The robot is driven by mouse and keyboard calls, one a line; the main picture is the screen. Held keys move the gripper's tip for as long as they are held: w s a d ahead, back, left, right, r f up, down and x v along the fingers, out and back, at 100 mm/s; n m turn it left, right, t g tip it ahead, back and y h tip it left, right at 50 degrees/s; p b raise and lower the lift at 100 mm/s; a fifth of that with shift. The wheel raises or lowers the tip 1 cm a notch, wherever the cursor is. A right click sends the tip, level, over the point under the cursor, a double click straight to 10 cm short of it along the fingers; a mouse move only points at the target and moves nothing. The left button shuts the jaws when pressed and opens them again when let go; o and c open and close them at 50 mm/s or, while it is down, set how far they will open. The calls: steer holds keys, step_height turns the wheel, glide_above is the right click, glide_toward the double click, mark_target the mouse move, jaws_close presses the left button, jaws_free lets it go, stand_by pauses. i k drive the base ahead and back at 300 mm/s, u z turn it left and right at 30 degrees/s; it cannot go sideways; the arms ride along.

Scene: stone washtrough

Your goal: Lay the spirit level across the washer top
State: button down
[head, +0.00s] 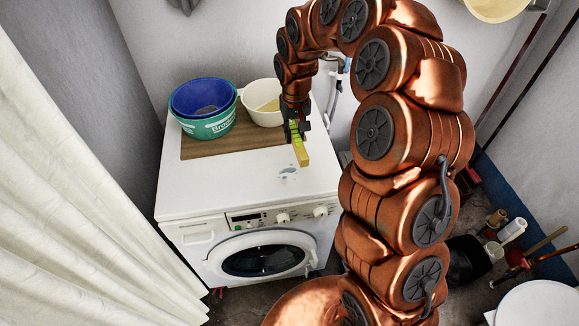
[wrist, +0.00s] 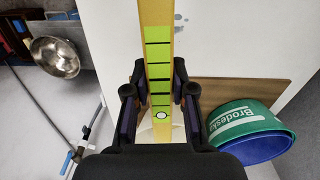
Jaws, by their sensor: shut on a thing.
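The spirit level is a yellow bar (head: 302,156) with a green, black-lined strip, seen over the right part of the white washer top (head: 240,180). My gripper (head: 294,130) is shut on it, with a finger on each side. In the wrist view the level (wrist: 157,40) runs from between my gripper's fingers (wrist: 160,85) up past the top edge of the picture. The washer top also shows in the wrist view (wrist: 215,45). I cannot tell whether the level touches it.
A brown board (head: 215,147) lies on the washer's back part, with a blue basin (head: 203,96) inside a green tub (head: 210,127) and a cream bucket (head: 262,103). The front of the washer top is clear. A pale curtain (head: 60,200) hangs at left.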

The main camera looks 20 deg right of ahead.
mark_target(251, 179)
steer(key=z, duration=0.7)
steer(key=k, duration=0.9)
steer(key=u, duration=1.3)
steer(key=i, duration=1)
